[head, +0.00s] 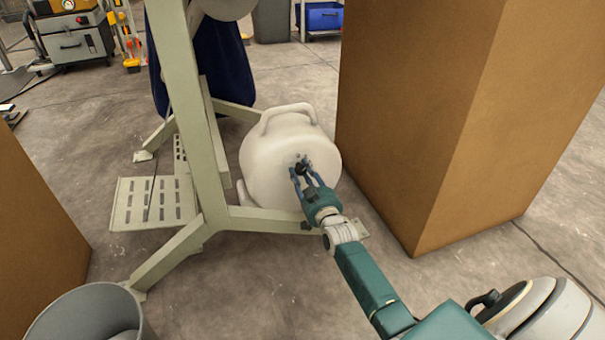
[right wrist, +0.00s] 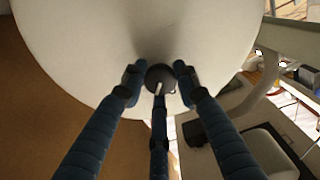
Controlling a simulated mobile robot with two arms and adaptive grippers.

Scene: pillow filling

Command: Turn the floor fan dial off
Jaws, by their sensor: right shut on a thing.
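The floor fan (head: 280,145) is a white rounded body with a handle on top, standing on the floor beside a pale green metal frame. Its dial (right wrist: 160,77) is a small dark knob with a light pointer mark, on the white face. My right gripper (head: 301,170) reaches the fan's face from the lower right. In the right wrist view its blue fingers (right wrist: 160,85) are closed around the dial, one on each side and one below. In the head view the fingers partly cover the dial. My left gripper is not in view.
A tall brown box (head: 420,120) stands close to the right of the fan. The pale green frame (head: 205,150) stands to its left. Another brown box (head: 35,230) is at the left edge. A grey bin (head: 85,310) is at the lower left.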

